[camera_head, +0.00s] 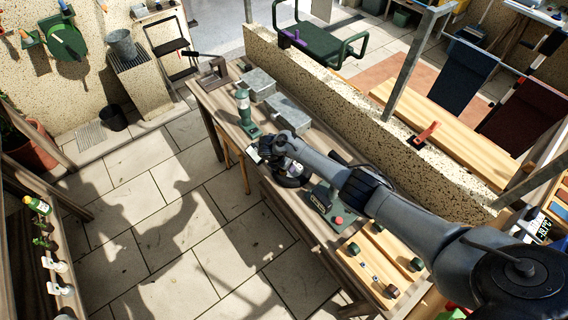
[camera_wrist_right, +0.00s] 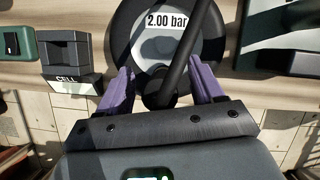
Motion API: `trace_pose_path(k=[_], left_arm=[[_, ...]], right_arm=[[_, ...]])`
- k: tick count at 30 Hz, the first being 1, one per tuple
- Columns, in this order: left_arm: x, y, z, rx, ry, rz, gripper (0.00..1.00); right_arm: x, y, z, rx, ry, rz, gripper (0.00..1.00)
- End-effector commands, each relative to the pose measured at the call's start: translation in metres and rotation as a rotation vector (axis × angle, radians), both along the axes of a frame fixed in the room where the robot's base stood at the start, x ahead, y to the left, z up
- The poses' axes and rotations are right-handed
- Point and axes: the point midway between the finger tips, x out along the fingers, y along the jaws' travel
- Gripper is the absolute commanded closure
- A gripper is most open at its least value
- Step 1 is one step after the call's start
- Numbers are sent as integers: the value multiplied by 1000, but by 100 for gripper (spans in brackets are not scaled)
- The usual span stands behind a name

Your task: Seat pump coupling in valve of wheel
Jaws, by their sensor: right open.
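In the right wrist view a round black wheel-like thing (camera_wrist_right: 122,38) has a pale face reading "2.00 bar" (camera_wrist_right: 165,22). A black hose-like stem (camera_wrist_right: 202,38) crosses it and ends in a rounded black piece (camera_wrist_right: 160,92), possibly the pump coupling. My right gripper (camera_wrist_right: 160,78) is open, with one purple finger on each side of that piece; I cannot tell whether they touch it. In the head view the black round thing (camera_head: 292,179) lies on the bench under my right arm. I cannot make out a valve. My left gripper is not in view.
On the bench (camera_head: 212,101) stand a green bottle-like device (camera_head: 245,112), grey metal boxes (camera_head: 288,112), a green unit with a red button (camera_head: 338,220) and a wooden board with knobs (camera_head: 372,262). A dark "CELL" block (camera_wrist_right: 67,53) is left of the gripper. A speckled wall (camera_head: 330,95) runs behind.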

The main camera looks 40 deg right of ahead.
Motion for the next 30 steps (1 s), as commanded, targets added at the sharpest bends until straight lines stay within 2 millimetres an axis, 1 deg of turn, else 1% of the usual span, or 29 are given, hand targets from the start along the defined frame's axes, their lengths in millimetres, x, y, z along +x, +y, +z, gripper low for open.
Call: trace_pose_path(k=[4,8,21,27,30], left_arm=[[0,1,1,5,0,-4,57],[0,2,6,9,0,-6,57],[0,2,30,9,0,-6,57],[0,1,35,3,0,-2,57],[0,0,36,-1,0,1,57]], right_arm=[[0,1,2,1,1,1,33],[-1,4,12,1,0,0,33],[-4,32,77,2,-2,2,33],[-6,39,95,1,-1,0,33],[-6,41,99,0,0,0,33]])
